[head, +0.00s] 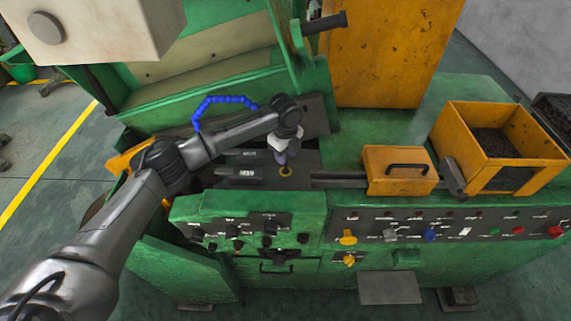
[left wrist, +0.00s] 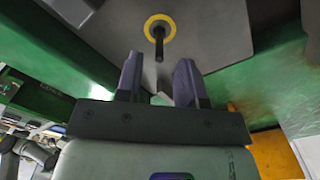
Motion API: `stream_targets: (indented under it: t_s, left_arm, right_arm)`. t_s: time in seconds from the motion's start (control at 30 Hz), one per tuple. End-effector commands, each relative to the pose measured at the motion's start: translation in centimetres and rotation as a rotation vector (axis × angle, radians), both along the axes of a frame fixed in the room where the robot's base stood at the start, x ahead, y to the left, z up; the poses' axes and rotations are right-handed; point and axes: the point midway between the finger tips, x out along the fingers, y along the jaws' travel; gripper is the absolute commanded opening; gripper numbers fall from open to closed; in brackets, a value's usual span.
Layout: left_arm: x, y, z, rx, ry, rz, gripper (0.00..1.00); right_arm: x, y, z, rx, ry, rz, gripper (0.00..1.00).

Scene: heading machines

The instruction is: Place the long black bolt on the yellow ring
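The yellow ring (head: 286,171) lies on a dark plate of the green machine. It also shows near the top of the left wrist view (left wrist: 150,24). In that view a long black bolt (left wrist: 159,48) stands on end at the ring's middle, its near end pointing towards the camera. In the head view I cannot make out the bolt by the gripper. My left gripper (head: 284,156) hangs just above the ring. In the left wrist view its two fingers (left wrist: 158,82) are apart with nothing between them, and the bolt is just beyond their tips. My right gripper is not in view.
Two dark labelled blocks (head: 238,172) lie left of the ring. A blue segmented hose (head: 222,99) arches behind my left arm. A yellow box with a black handle (head: 398,176) and an open yellow bin (head: 460,125) stand to the right. A control panel (head: 440,225) runs along the front.

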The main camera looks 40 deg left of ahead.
Motion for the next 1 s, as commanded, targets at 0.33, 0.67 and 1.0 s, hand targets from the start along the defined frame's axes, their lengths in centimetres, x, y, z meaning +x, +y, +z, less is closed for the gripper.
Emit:
stream_targets:
  t_s: [0.33,0.67,1.0]
  left_arm:
    - [0.0,0.0,5.2,-0.001,-0.002,0.001,0.35]
    - [0.0,0.0,6.6,-0.001,0.001,0.001,0.35]
    - [0.0,0.0,6.6,-0.001,0.001,0.001,0.35]
  right_arm:
    - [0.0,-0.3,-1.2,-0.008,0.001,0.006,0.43]
    - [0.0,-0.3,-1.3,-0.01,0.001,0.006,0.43]
    - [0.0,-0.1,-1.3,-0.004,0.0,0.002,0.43]
